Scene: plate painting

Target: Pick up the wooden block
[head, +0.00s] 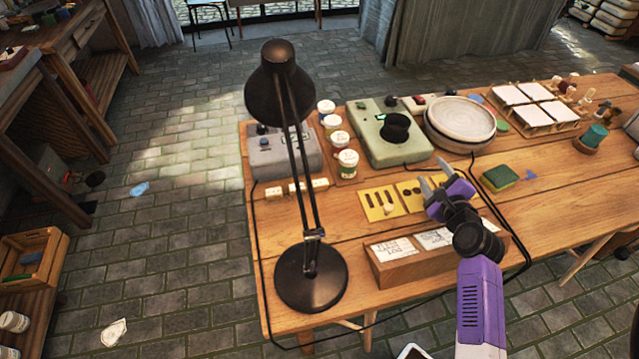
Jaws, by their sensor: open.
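A long brown wooden block (384,272) lies along the table's front edge, with white written cards on its top. It looks like the wooden block of the task, though I cannot be sure. My gripper (436,178) is purple with grey fingertips. It is open and appears empty, above the table behind the block, near the yellow plates. My forearm and wrist cover the block's right part.
A black desk lamp (311,275) stands at the table's left front. Behind are a grey box (285,158), white jars (347,164), a green device (385,145) and a round pottery wheel (460,124). A sponge (499,178) lies right of my gripper. Cables run nearby. The table's right front is clear.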

